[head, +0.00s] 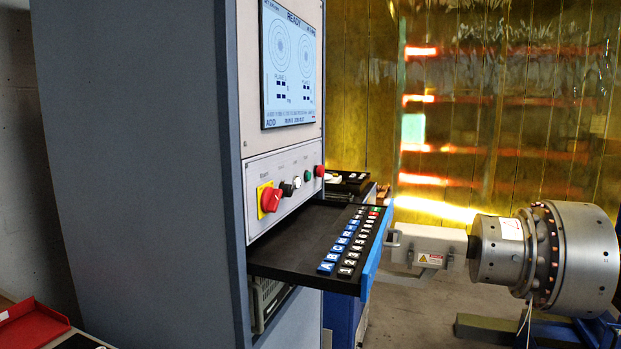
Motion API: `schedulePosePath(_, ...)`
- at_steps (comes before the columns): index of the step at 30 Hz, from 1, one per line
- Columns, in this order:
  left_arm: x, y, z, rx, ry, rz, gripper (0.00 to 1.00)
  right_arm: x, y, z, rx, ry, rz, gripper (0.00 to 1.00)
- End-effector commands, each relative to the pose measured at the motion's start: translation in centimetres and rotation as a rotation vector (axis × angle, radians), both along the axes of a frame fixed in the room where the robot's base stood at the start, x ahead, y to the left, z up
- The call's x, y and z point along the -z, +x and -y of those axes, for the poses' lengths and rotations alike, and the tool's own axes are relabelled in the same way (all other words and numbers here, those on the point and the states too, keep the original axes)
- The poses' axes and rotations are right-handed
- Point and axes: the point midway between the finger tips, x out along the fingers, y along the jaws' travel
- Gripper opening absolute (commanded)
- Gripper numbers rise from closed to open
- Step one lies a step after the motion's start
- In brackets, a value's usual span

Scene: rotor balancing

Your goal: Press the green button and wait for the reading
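The green button (308,174) is small on the sloped control panel (283,162) of the tall grey cabinet, just left of a red button (319,171). The screen (291,65) above the panel shows "READY" at its top, two round plots and blocky digits under them. The digits are too small to read. Neither of my grippers is in view, and nothing touches the panel.
A large red knob on yellow (270,199) sits at the panel's left. A black keyboard shelf (285,240) juts out below the panel. A metal rotor (575,258) is at right. A red tray (32,328) lies at lower left.

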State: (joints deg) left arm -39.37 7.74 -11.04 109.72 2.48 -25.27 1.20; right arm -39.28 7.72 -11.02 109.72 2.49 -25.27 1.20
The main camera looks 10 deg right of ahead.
Motion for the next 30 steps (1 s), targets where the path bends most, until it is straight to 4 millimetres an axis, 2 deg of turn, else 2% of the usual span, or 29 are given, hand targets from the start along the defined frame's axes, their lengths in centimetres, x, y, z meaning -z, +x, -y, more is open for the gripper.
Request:
schedulePosePath(1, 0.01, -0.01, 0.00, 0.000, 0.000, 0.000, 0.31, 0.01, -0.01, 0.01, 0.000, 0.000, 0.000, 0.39)
schedulePosePath(8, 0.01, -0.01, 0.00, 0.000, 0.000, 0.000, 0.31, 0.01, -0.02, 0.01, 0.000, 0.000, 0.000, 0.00)
schedulePosePath(30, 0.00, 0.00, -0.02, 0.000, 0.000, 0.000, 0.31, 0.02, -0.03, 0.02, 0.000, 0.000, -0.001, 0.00)
